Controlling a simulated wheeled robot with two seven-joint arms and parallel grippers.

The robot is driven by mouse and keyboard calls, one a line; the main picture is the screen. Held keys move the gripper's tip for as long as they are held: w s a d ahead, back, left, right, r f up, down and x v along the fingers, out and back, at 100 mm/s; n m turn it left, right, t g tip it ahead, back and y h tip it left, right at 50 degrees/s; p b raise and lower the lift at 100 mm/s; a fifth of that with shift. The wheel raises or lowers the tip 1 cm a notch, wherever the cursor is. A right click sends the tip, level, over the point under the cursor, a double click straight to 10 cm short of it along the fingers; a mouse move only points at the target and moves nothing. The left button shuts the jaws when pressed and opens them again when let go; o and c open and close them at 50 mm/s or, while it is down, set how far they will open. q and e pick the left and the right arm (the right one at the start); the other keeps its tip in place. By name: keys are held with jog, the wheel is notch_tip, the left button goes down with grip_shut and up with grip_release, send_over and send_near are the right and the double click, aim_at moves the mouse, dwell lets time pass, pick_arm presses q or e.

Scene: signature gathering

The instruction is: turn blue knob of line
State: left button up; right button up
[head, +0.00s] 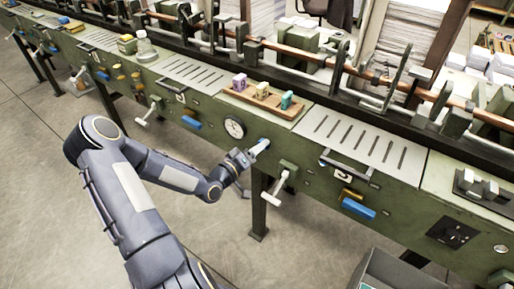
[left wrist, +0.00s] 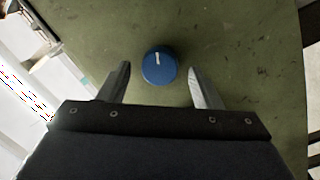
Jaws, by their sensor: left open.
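The blue knob (left wrist: 159,67) is round with a white mark on its face, set on the green panel (left wrist: 230,45) of the line. In the left wrist view it sits between and just beyond my left gripper's fingertips (left wrist: 158,72), with a visible gap on each side. In the head view my left gripper (head: 258,149) reaches the green front panel, right of the round dial (head: 234,128); the knob cannot be made out clearly there. The left gripper is open and empty. My right gripper is not in view.
A white-handled crank (head: 279,184) sticks out just right of my gripper. A wooden tray (head: 254,107) with small coloured blocks lies above on the line. Blue handles (head: 358,208) protrude along the front. Open floor (head: 190,230) lies before the line.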

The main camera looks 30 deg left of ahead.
pick_arm(q)
jog(key=shift+w, duration=0.1)
jog(key=c, duration=1)
jog(key=shift+d+r+m+g+b, duration=0.1)
jog(key=shift+m+g+b, duration=0.2)
jog(key=shift+m+b, duration=2.5)
jog(key=o, duration=1)
jog(key=v, duration=0.7)
jog(key=shift+s, duration=0.4)
